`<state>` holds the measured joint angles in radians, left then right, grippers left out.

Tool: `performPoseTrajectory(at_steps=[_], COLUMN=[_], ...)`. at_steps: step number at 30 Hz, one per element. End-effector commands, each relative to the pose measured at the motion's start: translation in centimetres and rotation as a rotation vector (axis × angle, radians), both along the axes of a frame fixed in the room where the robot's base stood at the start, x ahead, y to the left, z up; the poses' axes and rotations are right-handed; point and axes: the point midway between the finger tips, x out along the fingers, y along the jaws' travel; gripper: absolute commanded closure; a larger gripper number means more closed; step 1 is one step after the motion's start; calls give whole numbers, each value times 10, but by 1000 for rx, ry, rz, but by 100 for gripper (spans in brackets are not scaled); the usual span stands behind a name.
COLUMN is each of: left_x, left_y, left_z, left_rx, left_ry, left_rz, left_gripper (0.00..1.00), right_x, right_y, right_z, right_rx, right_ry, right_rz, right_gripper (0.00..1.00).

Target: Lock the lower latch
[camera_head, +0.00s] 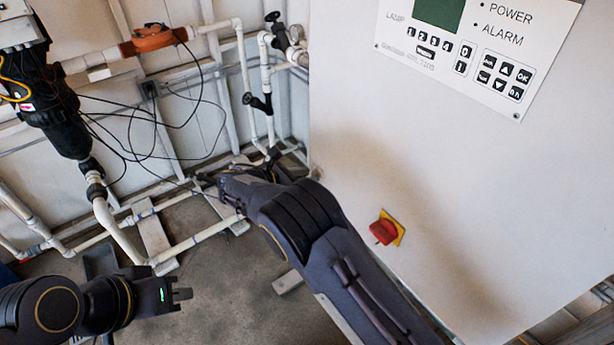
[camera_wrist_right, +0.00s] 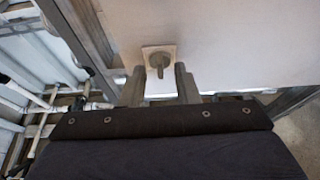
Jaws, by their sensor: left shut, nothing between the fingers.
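The lower latch (camera_wrist_right: 158,62) is a small grey knob on a pale square plate, fixed to a white panel in the right wrist view. Its grip part stands about upright. My right gripper (camera_wrist_right: 160,84) is open, its two fingers apart on either side below the latch, and nothing shows held between them. Whether a finger touches the latch I cannot tell. In the head view my right arm reaches up to the cabinet's left edge, and the latch is not visible there. My left gripper (camera_head: 182,294) is shut and empty at the lower left.
The big white cabinet (camera_head: 400,150) fills the right, with a control panel (camera_head: 470,45) and a red rotary switch (camera_head: 384,231). White pipes (camera_head: 205,235), a black filter housing (camera_head: 60,125) and loose cables stand at the left. Some grey floor (camera_head: 240,300) is clear between my arms.

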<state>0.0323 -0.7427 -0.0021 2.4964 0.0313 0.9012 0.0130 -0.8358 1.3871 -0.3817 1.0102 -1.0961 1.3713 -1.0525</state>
Motion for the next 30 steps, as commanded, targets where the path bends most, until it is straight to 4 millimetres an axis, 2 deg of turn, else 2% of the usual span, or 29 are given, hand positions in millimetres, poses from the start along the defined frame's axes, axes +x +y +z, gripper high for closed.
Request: performPoseTrajectory(at_steps=[6, 12, 30], left_x=[0, 0, 0], left_y=[0, 0, 0], left_z=[-14, -19, -19], left_rx=[0, 0, 0], left_ry=[0, 0, 0], left_rz=[0, 0, 0], left_gripper=[100, 100, 100], right_x=[-20, -34, -38], right_y=[30, 48, 52], right_z=[12, 23, 26], right_rx=[2, 1, 0], right_ry=[-2, 0, 1], right_rz=[4, 2, 0], right_gripper=[72, 72, 72])
